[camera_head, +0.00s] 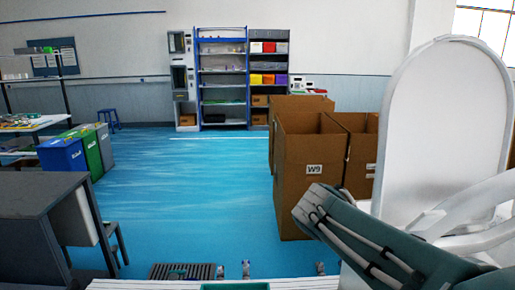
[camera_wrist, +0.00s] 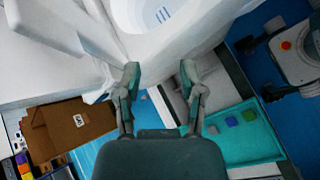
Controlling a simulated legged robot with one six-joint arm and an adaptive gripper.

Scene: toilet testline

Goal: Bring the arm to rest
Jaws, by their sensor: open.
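My gripper (camera_wrist: 160,76) shows in the wrist view with its two fingers spread apart and nothing between them. A white toilet (camera_wrist: 150,18) fills the top of that view, beyond the fingertips; whether they touch it I cannot tell. In the head view the toilet's raised lid (camera_head: 445,135) stands upright at the right. My arm (camera_head: 375,240) crosses the lower right of the head view, in front of the toilet. The gripper itself cannot be made out in the head view.
Tall brown cardboard boxes (camera_head: 308,170) stand left of the toilet. A teal tray (camera_wrist: 265,150) with small coloured blocks lies at the right in the wrist view. A dark desk (camera_head: 40,215) and bins (camera_head: 62,155) are at the left. The blue floor (camera_head: 205,190) between is clear.

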